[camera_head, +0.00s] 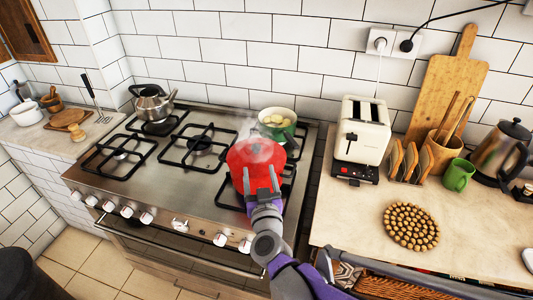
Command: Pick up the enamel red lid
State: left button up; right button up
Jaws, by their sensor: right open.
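The red enamel lid (249,155) sits on top of a red pot on the front right burner of the stove. Pale steam hangs over its top. My right gripper (261,180) reaches in from below and stands at the near side of the red pot. It is open, and its fingertips are small and hard to make out against the red. I cannot tell whether they touch the lid or the pot. My left gripper is not in view.
A green pot (276,122) with pale round food stands just behind the red pot. A kettle (152,103) is on the back left burner. A toaster (359,138) stands on the right counter. The stove's front left burners (120,155) are clear.

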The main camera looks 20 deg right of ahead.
aim_at(257, 150)
jog(key=shift+w+d+f, duration=0.1)
jog(key=shift+w+d, duration=0.25)
jog(key=shift+d, duration=0.05)
jog(key=w, duration=0.3)
jog(key=w+d, duration=0.1)
jog(key=w, duration=0.3)
jog(key=w+p, duration=0.1)
jog(key=w, duration=0.2)
jog(key=shift+w+d+r, duration=0.2)
jog(key=shift+d+r, duration=0.05)
jog(key=shift+s, duration=0.1)
grip_shut()
